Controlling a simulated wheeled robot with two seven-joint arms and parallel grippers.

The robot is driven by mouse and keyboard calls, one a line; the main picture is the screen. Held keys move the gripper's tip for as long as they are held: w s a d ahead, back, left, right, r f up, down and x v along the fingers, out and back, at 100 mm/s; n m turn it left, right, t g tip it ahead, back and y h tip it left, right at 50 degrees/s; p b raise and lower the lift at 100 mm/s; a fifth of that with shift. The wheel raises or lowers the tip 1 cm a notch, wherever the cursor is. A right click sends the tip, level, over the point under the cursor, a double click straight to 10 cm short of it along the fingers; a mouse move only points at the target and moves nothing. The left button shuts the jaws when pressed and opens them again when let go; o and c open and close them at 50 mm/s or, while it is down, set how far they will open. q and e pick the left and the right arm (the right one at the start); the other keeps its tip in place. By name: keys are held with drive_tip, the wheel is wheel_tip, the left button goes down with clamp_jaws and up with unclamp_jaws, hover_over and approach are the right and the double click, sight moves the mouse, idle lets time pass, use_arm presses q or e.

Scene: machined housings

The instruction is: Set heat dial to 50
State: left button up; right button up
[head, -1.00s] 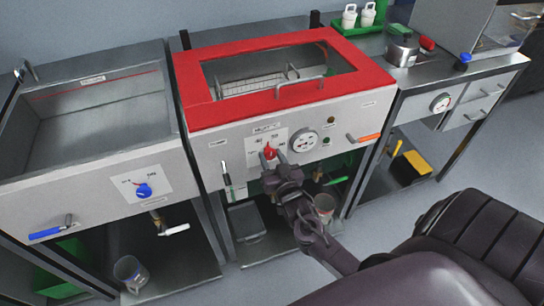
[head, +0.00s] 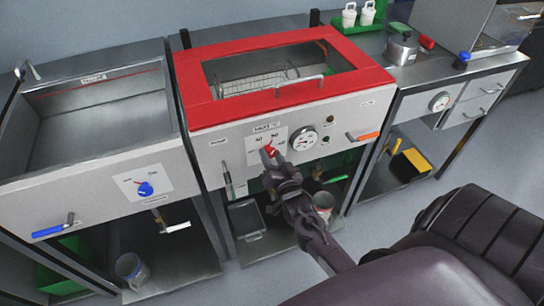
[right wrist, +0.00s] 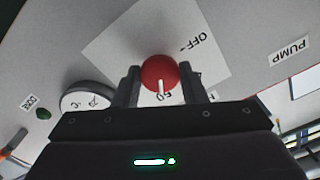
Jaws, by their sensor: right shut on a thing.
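The red heat dial (head: 271,149) is a round knob on a white plate on the front of the red-lidded unit. My right gripper (head: 271,158) is shut on it, and in the right wrist view a finger stands on either side of the red knob (right wrist: 160,73). Its white pointer line points down in that view, at a partly covered number that looks like 50. The OFF mark (right wrist: 190,45) lies up and to the right. Other marks on the plate are partly hidden by the fingers. My left gripper is not in view.
A round white gauge (head: 304,138) sits just right of the dial. An orange-handled lever (head: 364,136) is farther right. A blue knob (head: 146,188) is on the left unit. The red lid (head: 237,112) is down, with its handle above the panel.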

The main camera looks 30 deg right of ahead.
drive_tip(key=o, duration=1)
drive_tip(key=v, duration=0.7)
drive_tip(key=shift+s+a+b, duration=0.1)
drive_tip(key=shift+s+b, duration=0.3)
